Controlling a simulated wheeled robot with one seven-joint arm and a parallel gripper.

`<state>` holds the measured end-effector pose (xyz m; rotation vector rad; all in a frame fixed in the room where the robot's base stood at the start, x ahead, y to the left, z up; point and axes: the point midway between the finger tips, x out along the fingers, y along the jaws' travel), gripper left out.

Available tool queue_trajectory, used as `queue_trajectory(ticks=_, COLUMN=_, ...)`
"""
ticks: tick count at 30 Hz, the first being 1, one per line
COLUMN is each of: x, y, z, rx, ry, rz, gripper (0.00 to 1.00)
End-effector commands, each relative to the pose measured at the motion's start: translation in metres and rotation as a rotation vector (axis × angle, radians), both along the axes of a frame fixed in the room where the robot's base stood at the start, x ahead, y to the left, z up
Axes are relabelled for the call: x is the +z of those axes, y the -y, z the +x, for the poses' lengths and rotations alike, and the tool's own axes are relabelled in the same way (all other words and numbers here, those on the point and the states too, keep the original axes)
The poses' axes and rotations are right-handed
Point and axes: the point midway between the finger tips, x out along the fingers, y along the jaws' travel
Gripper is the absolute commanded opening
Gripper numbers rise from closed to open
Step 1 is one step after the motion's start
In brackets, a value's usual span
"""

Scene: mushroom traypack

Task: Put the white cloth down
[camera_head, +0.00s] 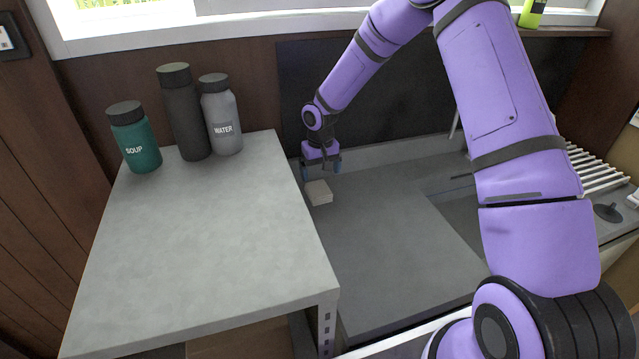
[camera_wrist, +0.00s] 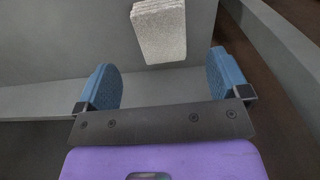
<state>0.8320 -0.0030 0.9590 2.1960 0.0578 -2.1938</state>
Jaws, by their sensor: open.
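The white cloth (camera_head: 318,192) is a small folded, pale block lying on the grey counter just right of the light table. My gripper (camera_head: 321,172) is just behind and above it, pointing down. In the wrist view the cloth (camera_wrist: 160,32) is at the top centre, beyond the fingertips. The two blue fingers of my gripper (camera_wrist: 165,82) are wide apart with nothing between them. The cloth is apart from both fingers in that view.
The light grey table (camera_head: 210,240) stands left of the counter (camera_head: 390,240). On it are a teal soup bottle (camera_head: 136,140), a dark bottle (camera_head: 184,115) and a grey water bottle (camera_head: 222,115). A dark panel is behind the counter. A white rack (camera_head: 595,168) is at right.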

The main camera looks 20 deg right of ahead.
Motion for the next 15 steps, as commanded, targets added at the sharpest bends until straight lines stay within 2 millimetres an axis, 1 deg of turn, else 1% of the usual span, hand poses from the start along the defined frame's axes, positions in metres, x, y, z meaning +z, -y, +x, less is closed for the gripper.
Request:
queue_trajectory(ticks=1, x=0.008, y=0.000, z=0.000, rx=-0.001, ry=0.001, rz=0.000, gripper=0.94)
queue_trajectory(ticks=4, x=0.018, y=0.001, z=0.000, rx=-0.001, ry=0.001, rz=-0.001, gripper=0.94)
queue_trajectory(ticks=7, x=0.024, y=0.000, z=0.000, rx=-0.001, ry=0.000, rz=0.000, gripper=0.94)
queue_trajectory(ticks=13, x=0.028, y=0.000, z=-0.001, rx=0.000, ry=0.000, rz=-0.001, gripper=0.94)
queue_trajectory(ticks=15, x=0.035, y=0.001, z=-0.002, rx=0.002, ry=0.005, rz=-0.007, gripper=0.94)
